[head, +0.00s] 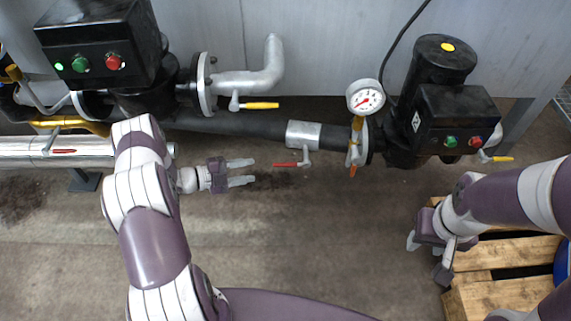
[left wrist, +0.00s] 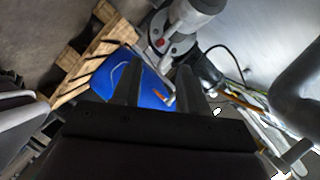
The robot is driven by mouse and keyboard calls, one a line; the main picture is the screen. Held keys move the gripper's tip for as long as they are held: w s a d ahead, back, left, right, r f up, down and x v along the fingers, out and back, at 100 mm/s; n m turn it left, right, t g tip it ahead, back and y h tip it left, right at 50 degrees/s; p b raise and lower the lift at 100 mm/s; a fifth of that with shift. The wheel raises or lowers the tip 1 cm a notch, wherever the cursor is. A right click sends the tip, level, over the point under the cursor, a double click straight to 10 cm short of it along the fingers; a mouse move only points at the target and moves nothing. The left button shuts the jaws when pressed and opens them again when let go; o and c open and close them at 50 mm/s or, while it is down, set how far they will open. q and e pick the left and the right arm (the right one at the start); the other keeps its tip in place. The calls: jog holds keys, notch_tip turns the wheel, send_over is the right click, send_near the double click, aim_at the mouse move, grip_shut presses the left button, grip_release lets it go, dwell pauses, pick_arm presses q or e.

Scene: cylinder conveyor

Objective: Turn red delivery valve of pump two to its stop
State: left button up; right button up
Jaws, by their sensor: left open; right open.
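A red-handled valve (head: 287,165) sticks out below the metal collar in the middle of the dark pipe, its handle pointing left. An orange-red handle (head: 352,170) hangs under the gauge beside the right pump (head: 440,95). Another red handle (head: 63,151) lies over the silver pipe at left. In the left wrist view a small orange-red handle (left wrist: 170,99) shows between the fingers. My right gripper (head: 427,258) is open and empty above the floor beside the pallet.
The left pump (head: 95,45) has a lit green button. Yellow handles (head: 260,105) and a round gauge (head: 366,98) sit along the pipework. A wooden pallet (head: 495,295) stands at lower right with a blue object (left wrist: 140,78). The floor between my arms is clear.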

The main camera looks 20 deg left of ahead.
aim_at(283, 166)
pick_arm(q)
jog(key=b+x, duration=0.4)
jog(key=x, duration=0.8)
jog(key=shift+s+d, duration=0.15)
jog(key=shift+s, duration=0.05)
jog(key=shift+w+d+r+b, duration=0.1)
jog(key=shift+w+d+b, duration=0.15)
jog(key=shift+b, duration=0.05)
grip_shut()
